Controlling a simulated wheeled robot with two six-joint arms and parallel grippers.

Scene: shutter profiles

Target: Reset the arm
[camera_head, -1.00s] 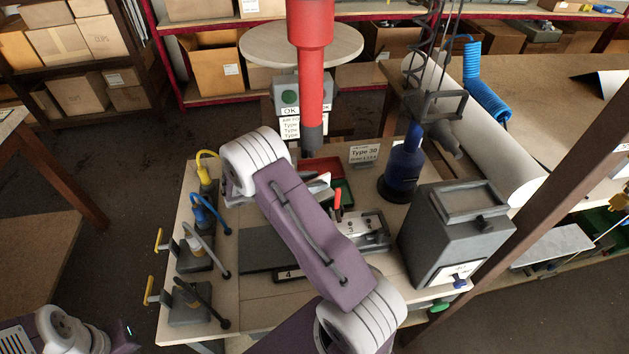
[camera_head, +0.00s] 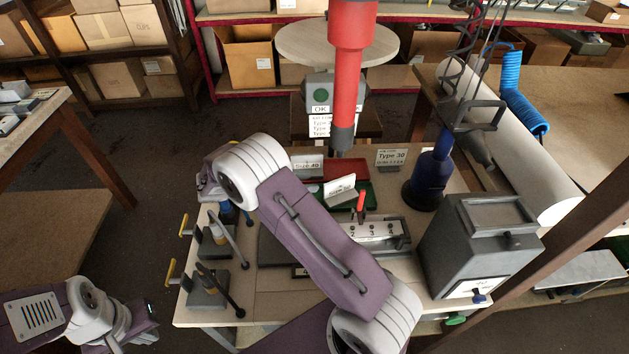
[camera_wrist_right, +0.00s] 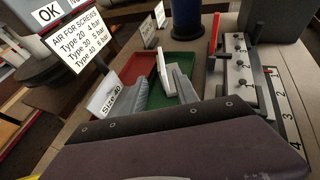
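My right arm (camera_head: 320,240) reaches up from the bottom middle over the workbench in the head view. Its wrist bends to the left above the bench's left side, and its gripper (camera_head: 212,178) is mostly hidden behind the wrist. In the right wrist view two grey ribbed fingers (camera_wrist_right: 158,90) stand apart with no object clearly held between them. My left arm (camera_head: 85,310) is low at the left of the head view, off the bench. Its gripper's fingers cannot be made out.
The workbench holds hooked tool stands (camera_head: 208,287), a numbered fixture with a red lever (camera_head: 361,202), a grey box (camera_head: 475,250) and a blue tool (camera_head: 430,175). A red column (camera_head: 349,70) hangs above the bench. A dark post crosses at right. Floor left of the bench is clear.

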